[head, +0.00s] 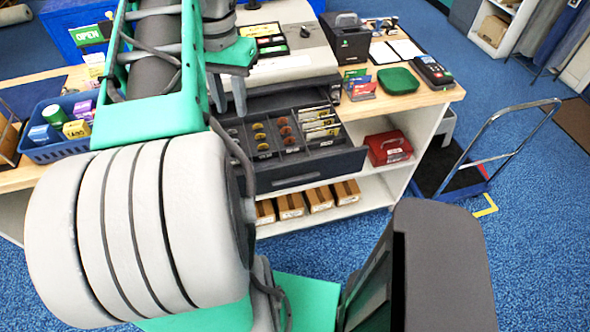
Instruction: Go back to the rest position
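My gripper (229,95) is in the upper left middle of the head view, at the end of my raised arm. Its dark fingers point down above the left end of the open cash drawer (305,177). The fingers look a little apart, and nothing shows between them. The drawer is pulled out from the counter toward me and holds coins and banknotes in compartments. My arm hides part of the counter and the drawer's left side.
A red cash box (388,148) and cartons (320,199) sit on shelves below. A platform trolley (450,172) stands right. Blue carpet (540,220) is clear at right.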

